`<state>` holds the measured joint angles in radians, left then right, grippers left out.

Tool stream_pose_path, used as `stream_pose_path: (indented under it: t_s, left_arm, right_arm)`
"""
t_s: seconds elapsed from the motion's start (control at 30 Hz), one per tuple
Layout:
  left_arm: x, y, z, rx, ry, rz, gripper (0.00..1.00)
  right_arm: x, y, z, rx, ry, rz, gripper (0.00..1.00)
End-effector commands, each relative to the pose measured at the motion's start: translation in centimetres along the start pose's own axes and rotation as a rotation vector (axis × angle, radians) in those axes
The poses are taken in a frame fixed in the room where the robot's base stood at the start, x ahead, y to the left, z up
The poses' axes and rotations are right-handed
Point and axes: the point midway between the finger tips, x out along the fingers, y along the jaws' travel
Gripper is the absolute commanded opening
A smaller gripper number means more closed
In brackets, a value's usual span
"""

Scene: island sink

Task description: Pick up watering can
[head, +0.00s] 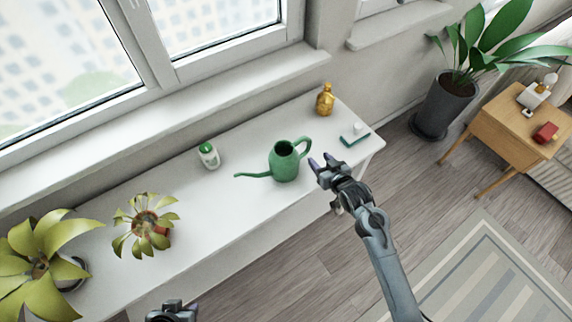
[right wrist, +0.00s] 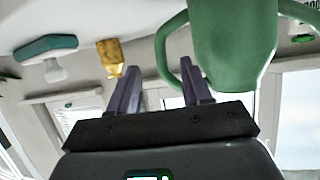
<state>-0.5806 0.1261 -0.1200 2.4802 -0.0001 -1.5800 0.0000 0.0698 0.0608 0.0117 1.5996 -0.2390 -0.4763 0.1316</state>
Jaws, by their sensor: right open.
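The green watering can (head: 285,163) stands upright on the white table, its spout pointing left and its looped handle at the upper right. My right gripper (head: 321,162) is open just right of the can, with its fingers towards the handle. In the right wrist view, the can body (right wrist: 235,40) fills the upper right, and its handle curves down near the gap between the open fingers (right wrist: 162,66). I cannot tell whether the handle touches a finger. My left gripper (head: 172,312) shows only in part at the bottom edge, its fingers unclear.
A white bottle with a green cap (head: 208,155) and two potted plants (head: 146,222) (head: 38,265) stand to the left. The white table (head: 225,210) is clear in front of the can.

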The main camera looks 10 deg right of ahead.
Motion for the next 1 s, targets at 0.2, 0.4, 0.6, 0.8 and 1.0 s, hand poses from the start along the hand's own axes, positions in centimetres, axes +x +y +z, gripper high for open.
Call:
stream_pose_path:
  t_s: [0.2,0.4,0.6,0.8,1.0]
  left_arm:
    - [0.8,0.0,0.2,0.001,0.001,-0.001,0.33]
    - [1.0,0.1,0.3,-0.001,0.001,0.0,0.33]
    - [1.7,0.2,0.5,-0.007,0.002,0.006,0.33]
    - [2.4,0.4,0.7,-0.012,0.003,0.009,0.33]
    - [2.6,0.4,0.7,-0.011,0.002,0.008,0.33]
  right_arm:
    - [3.0,-0.1,0.0,0.0,0.001,-0.001,0.49]
    - [4.1,-0.1,0.0,0.0,0.0,-0.001,0.49]
    - [6.0,-0.1,0.0,-0.001,0.002,-0.001,0.49]
    - [8.4,-0.1,0.1,0.0,0.0,-0.001,0.49]
    - [9.2,-0.1,0.0,-0.001,0.001,-0.001,0.49]
